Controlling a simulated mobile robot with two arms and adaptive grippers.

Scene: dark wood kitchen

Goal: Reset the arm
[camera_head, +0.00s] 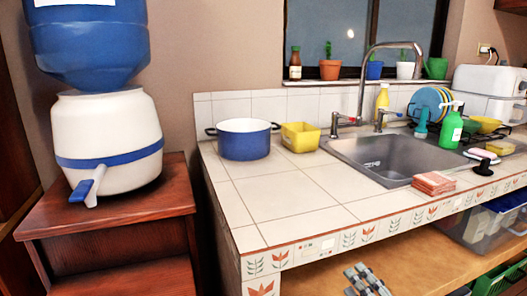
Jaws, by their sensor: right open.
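My right gripper (364,274) shows at the bottom edge, right of centre. It is open and I see nothing between its fingers. It is in front of the tiled counter (285,193), below the counter's front edge, with the wooden lower shelf (425,262) behind it in the picture. The rest of my right arm is cut off by the frame. My left gripper is not in view.
On the counter stand a blue pot (245,140), a yellow container (300,137), a sink (375,158), folded cloths (434,183) and a green bottle (451,128). A water dispenser (105,140) stands on a wooden stand (115,220) at left. The counter's front left is clear.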

